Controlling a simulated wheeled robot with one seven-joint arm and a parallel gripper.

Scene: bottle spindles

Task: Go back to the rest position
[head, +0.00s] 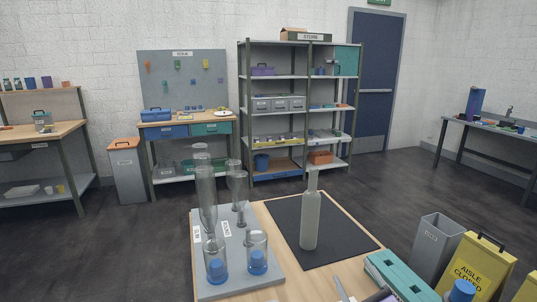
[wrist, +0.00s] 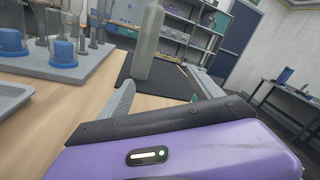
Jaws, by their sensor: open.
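A pale frosted bottle (head: 310,220) stands upright on the black mat (head: 345,240). It also shows in the wrist view (wrist: 148,45), beyond the fingers and apart from them. To its left, a grey spindle board (head: 238,276) carries several clear glass vessels, some upside down. Two front ones cover blue pegs (head: 217,268).
A teal case (head: 400,275) lies at the table's front right. A grey bin (head: 437,250) and yellow "aisle closed" signs (head: 475,265) stand right of the table. A grey tray (wrist: 10,97) shows at the wrist view's left edge. Shelving (head: 300,110) stands behind, across open floor.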

